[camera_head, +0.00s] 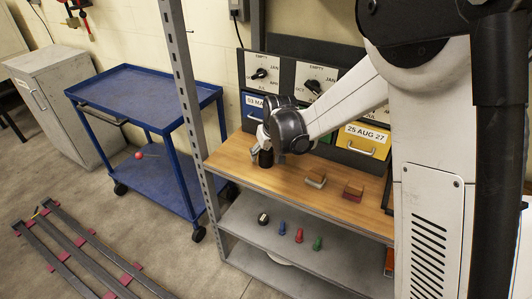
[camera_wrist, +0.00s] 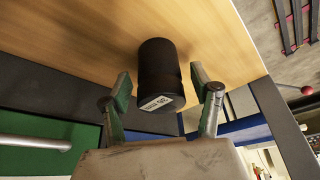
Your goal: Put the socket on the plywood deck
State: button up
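The socket is a black cylinder with a small white label, between my fingers in the wrist view (camera_wrist: 158,68). In the head view the socket (camera_head: 265,158) is a dark shape below my gripper (camera_head: 264,142), near the left end of the plywood deck (camera_head: 240,160). It appears upright on the deck, though its contact there is hard to see. The deck also fills the upper part of the wrist view (camera_wrist: 80,35). In the wrist view my gripper (camera_wrist: 160,80) is open, one finger on each side of the socket with a visible gap at both.
A rack post (camera_head: 180,70) rises left, beside a blue cart (camera_head: 140,95).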

jog(key=shift+r, duration=0.15)
jog(key=p+v, duration=0.2)
jog(key=v, duration=1)
jog(key=s+d+r+m+t, duration=0.1)
jog(key=s+d+r, duration=0.4)
jog(key=s+d, duration=0.15)
jog(key=s+d+r+m+t, duration=0.1)
jog(key=s+d+r, duration=0.35)
jog(key=s, duration=0.35)
jog(key=s+d+m+h, duration=0.1)
jog(key=s+d, duration=0.2)
jog(key=s, duration=0.4)
jog(key=s+d+f+m+t, duration=0.1)
jog(key=s+d, duration=0.3)
jog(key=s, duration=0.3)
jog(key=shift+f+m+h, duration=0.3)
jog(key=shift+f+h, duration=0.05)
jog(key=shift+h, duration=0.05)
jog(key=shift+d, duration=0.1)
